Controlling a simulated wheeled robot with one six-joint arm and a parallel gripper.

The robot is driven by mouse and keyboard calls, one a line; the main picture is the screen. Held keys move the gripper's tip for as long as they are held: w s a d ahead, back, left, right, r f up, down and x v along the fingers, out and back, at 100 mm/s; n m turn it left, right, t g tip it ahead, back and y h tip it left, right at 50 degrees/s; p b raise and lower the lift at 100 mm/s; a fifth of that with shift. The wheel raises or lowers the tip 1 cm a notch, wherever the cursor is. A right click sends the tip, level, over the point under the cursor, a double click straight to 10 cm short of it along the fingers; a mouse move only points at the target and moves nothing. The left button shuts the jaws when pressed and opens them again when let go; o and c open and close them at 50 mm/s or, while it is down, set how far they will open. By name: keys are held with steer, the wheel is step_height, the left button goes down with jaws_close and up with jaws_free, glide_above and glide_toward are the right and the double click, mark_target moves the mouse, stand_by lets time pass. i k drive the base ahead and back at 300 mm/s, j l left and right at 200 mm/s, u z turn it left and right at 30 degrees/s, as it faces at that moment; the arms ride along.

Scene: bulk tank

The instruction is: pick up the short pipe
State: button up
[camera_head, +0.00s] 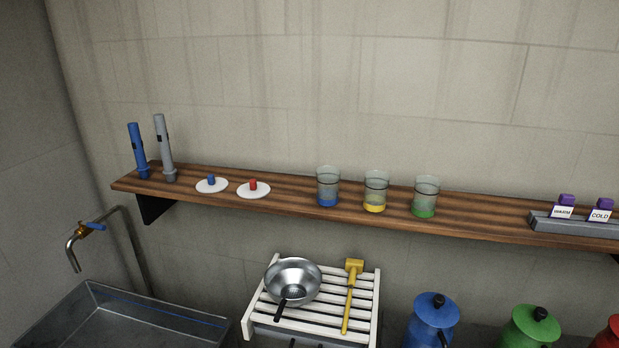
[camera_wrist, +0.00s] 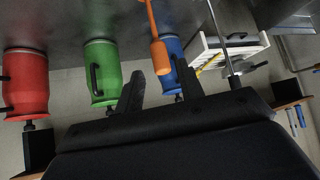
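Two upright pipes stand at the left end of the wooden shelf (camera_head: 300,198): a blue pipe (camera_head: 138,148), the shorter one, and a taller grey pipe (camera_head: 164,145) just right of it. Each has a collar near its foot. Both also show small at the right edge of the wrist view, the blue pipe (camera_wrist: 291,122) beside the grey pipe (camera_wrist: 301,116). My gripper (camera_wrist: 160,72) is open, with its two dark fingers apart and nothing seen held. It is well away from the pipes and is not in the head view.
The shelf also holds two white discs with knobs (camera_head: 212,185) (camera_head: 253,189), several glasses (camera_head: 376,190) and labelled purple-capped items (camera_head: 563,207). Below are a tap (camera_head: 78,245), a metal basin (camera_head: 120,318), a slatted rack (camera_head: 362,300) and coloured cans (camera_head: 432,322). An orange tool (camera_wrist: 155,40) shows beyond my fingers.

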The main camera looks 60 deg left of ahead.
mark_target(143, 168)
steer(key=j+u, duration=0.1)
steer(key=u, duration=2.95)
